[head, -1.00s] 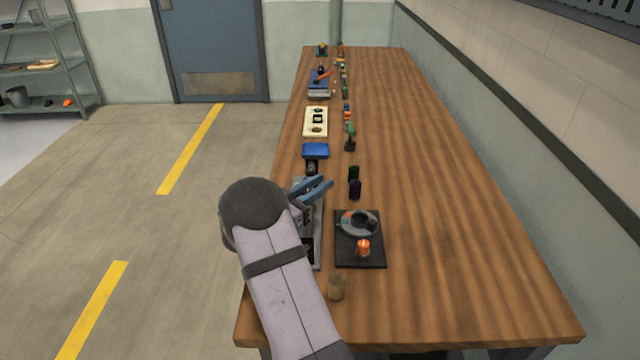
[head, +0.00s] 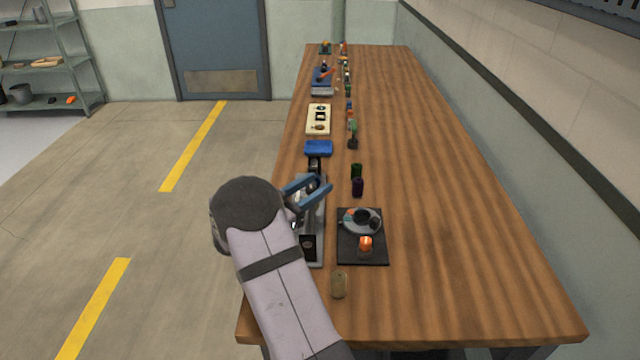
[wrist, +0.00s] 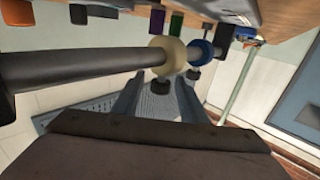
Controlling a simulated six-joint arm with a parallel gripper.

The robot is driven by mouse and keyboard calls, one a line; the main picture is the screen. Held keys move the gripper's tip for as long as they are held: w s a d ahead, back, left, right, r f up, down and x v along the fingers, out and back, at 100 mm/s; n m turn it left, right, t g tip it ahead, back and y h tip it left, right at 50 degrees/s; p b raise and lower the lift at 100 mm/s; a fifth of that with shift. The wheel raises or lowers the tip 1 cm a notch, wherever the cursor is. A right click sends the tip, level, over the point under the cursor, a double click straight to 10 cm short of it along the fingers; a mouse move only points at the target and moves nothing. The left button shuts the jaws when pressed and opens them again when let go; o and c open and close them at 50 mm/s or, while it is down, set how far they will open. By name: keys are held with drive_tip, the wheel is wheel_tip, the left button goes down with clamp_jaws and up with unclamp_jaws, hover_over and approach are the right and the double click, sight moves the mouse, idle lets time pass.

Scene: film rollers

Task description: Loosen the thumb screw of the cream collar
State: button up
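The cream collar (wrist: 167,52) sits on a dark horizontal shaft (wrist: 75,68) in the wrist view. Its dark thumb screw (wrist: 160,86) hangs below the collar. My gripper (wrist: 158,77) is open, with one finger on each side of this screw in the picture. I cannot tell whether either finger touches it. In the head view my gripper (head: 324,183) shows two blue fingers spread apart over the grey fixture (head: 317,210). The collar is not distinguishable there behind the fingers.
A blue collar (wrist: 200,50) with its own dark screw (wrist: 193,74) is close on the right of the cream one. A black tray (head: 362,257) with a dish and an orange-topped item lies right of the fixture. The bench's right side is clear.

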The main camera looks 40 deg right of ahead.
sight(308, 189)
drive_tip(key=shift+s+a+b, duration=0.1)
drive_tip(key=shift+a+b, duration=0.2)
drive_tip(key=shift+a, duration=2)
